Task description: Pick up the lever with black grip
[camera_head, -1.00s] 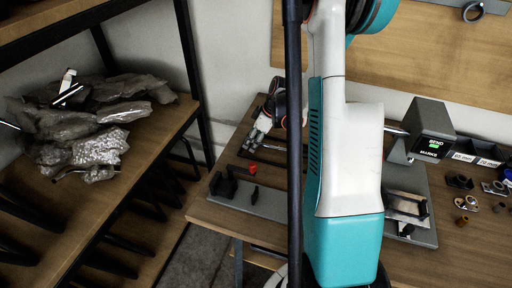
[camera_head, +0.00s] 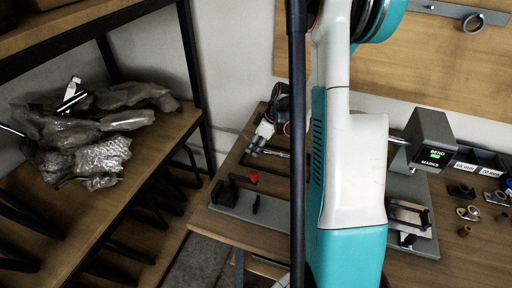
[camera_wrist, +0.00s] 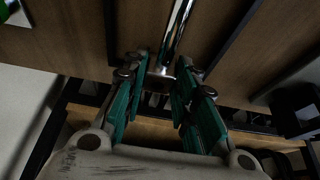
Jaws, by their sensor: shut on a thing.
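A chrome rod (camera_wrist: 177,32), which appears to be the lever's shaft, runs from the top of the wrist view down to my fingertips. My gripper (camera_wrist: 163,72) has its teal-padded fingers on either side of the rod's lower end and is shut on it. No black grip can be made out on this rod. In the head view my gripper (camera_head: 258,143) is small and low over the left part of the workbench, partly hidden behind my arm, and the lever cannot be made out there.
On the workbench (camera_head: 455,262), a grey plate (camera_head: 272,211) carries black upright holders (camera_head: 224,192), with a red part (camera_head: 254,178) close behind. A grey bending device (camera_head: 433,140) stands right, near small loose parts. A shelf at left holds plastic-wrapped bundles (camera_head: 100,155).

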